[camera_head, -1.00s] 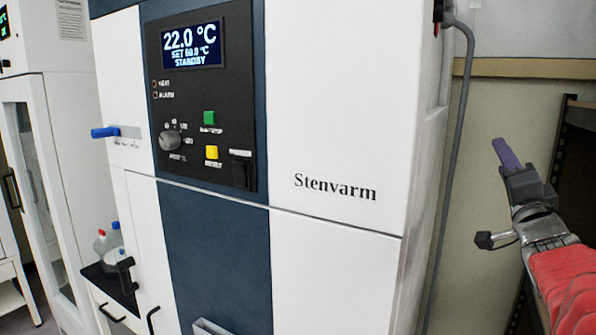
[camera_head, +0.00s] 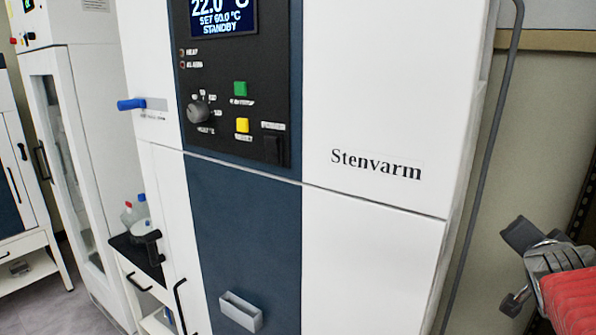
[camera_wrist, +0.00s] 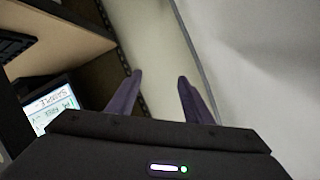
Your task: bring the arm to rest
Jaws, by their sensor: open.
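My gripper shows in the wrist view (camera_wrist: 157,92) with its two purple fingers apart and nothing between them. Past the fingers are a pale wall and a grey-white surface at the right. In the head view my red-sleeved arm and dark gripper body (camera_head: 524,236) are at the lower right edge, to the right of the white Stenvarm cabinet (camera_head: 380,110). The fingers cannot be made out there. The gripper looks apart from the cabinet.
A grey cable (camera_head: 490,150) runs down beside the cabinet. A grey handle (camera_head: 241,311) and a blue lever (camera_head: 131,104) stick out from its front. Shelving (camera_wrist: 60,35) and a lit screen (camera_wrist: 52,105) are at left in the wrist view.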

